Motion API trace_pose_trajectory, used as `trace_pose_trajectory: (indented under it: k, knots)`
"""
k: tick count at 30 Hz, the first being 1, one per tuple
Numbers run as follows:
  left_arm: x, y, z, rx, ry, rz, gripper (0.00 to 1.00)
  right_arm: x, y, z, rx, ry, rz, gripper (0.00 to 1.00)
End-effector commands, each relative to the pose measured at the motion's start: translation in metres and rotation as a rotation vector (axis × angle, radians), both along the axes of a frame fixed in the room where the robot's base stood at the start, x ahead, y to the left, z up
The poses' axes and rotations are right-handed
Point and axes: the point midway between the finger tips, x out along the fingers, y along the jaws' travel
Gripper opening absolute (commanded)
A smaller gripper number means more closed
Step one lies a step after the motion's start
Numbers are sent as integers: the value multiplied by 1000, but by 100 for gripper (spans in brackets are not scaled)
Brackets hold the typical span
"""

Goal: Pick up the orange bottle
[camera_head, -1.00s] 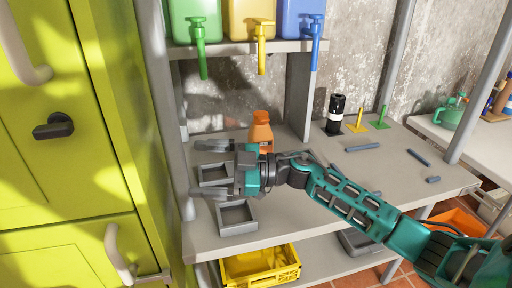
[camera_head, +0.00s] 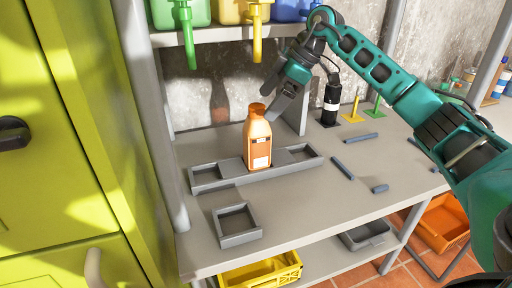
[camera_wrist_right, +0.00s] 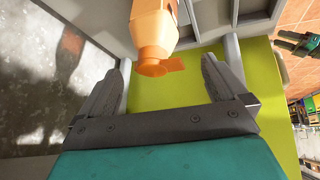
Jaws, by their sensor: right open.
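The orange bottle (camera_head: 257,142) stands upright in the middle part of a long grey three-part tray (camera_head: 229,182) on the grey workbench. Its label faces the front and its cap is on top. My right gripper (camera_head: 275,100) is above and just right of the cap, angled down toward it. In the right wrist view its jaws (camera_wrist_right: 166,62) are open and empty. There the bottle (camera_wrist_right: 152,28) shows at the top, with its cap end nearest me, around the space between the fingertips. Contact cannot be told.
A square grey tray (camera_head: 237,223) sits at the bench's front left. A yellow crate (camera_head: 262,274) is below.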

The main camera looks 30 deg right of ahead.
Motion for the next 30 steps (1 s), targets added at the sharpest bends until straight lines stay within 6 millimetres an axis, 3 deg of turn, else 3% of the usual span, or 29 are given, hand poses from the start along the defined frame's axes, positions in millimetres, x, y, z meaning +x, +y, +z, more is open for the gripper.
trace_pose_trajectory:
  k: [3, 11, 20, 27, 30]
  knots:
    - [0, -2, -2, -3, 0, -3, 53, 7, 8, -17, 2, 0, 2, 99]
    - [0, -4, -1, -7, -3, -7, 53, 12, 14, -31, 3, -1, 3, 99]
    - [2, -6, -3, -10, -3, -10, 53, 26, 30, -67, 4, -2, 3, 99]
    - [4, -7, 0, -10, -9, -13, 53, 27, 31, -69, 1, -3, 2, 99]
    - [4, -6, 0, -10, -9, -13, 53, 27, 31, -69, 2, -3, 3, 90]
